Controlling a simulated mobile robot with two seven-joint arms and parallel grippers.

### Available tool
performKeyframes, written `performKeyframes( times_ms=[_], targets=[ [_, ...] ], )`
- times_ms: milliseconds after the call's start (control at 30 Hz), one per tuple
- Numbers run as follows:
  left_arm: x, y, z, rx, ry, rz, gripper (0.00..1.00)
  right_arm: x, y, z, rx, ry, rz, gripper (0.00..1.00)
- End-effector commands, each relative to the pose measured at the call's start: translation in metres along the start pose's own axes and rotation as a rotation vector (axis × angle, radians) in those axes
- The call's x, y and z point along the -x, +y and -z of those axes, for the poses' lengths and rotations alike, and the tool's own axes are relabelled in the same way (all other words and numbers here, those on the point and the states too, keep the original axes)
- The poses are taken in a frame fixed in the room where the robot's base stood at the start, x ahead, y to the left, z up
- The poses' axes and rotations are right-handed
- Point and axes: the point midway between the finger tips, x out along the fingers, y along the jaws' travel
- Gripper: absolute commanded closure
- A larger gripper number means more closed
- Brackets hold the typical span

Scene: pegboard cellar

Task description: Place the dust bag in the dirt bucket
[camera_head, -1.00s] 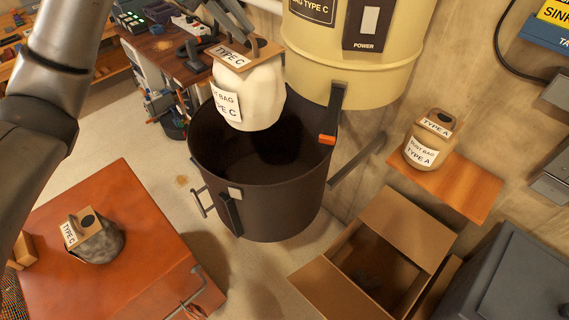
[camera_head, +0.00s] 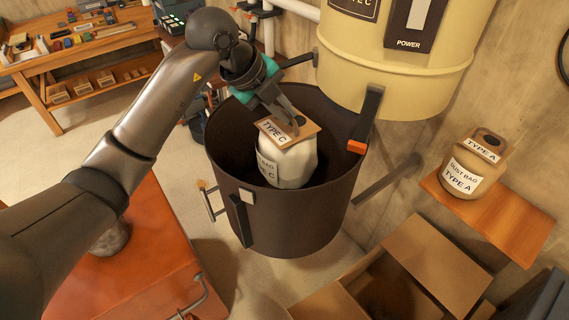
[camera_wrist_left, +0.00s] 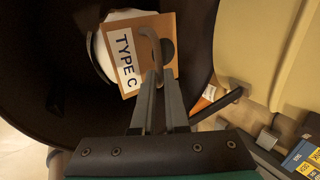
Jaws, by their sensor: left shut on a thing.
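The white dust bag (camera_head: 287,166) with a brown cardboard collar labelled TYPE C is inside the mouth of the dark dirt bucket (camera_head: 290,228), with its collar near rim height. Its underside is hidden by the bucket's front wall. My left gripper (camera_head: 297,122) reaches over the bucket from the left and is shut on the collar. In the left wrist view, the fingers (camera_wrist_left: 158,82) hold the collar of the dust bag (camera_wrist_left: 124,70), with the dark bucket wall (camera_wrist_left: 45,65) around it. I cannot tell whether the bag touches the bottom. My right gripper is not in view.
A cream collector drum (camera_head: 395,70) stands close behind the bucket, with a dark latch (camera_head: 368,115) at the rim. A TYPE A bag (camera_head: 470,165) sits on a wooden shelf (camera_head: 505,225). An open cardboard box (camera_head: 435,262) is at lower right, a red cabinet (camera_head: 150,275) at lower left.

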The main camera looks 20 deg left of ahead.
Motion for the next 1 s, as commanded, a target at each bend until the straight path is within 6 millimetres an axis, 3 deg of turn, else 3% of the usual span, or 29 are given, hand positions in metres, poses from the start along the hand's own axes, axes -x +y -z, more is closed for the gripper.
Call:
performKeyframes(
  times_ms=[100, 300, 733, 1000],
  targets=[
    [-0.029, 0.02, 0.001, 0.003, 0.003, -0.004, 1.0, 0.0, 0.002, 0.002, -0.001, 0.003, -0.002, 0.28],
    [-0.063, 0.042, 0.001, 0.001, 0.001, -0.001, 1.0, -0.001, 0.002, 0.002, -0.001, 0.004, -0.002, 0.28],
    [-0.105, 0.069, 0.001, 0.002, 0.002, 0.0, 1.0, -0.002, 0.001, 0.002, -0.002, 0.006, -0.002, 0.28],
    [-0.109, 0.072, 0.001, 0.0, -0.001, 0.001, 1.0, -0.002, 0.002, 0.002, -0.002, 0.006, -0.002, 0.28]
  ],
)
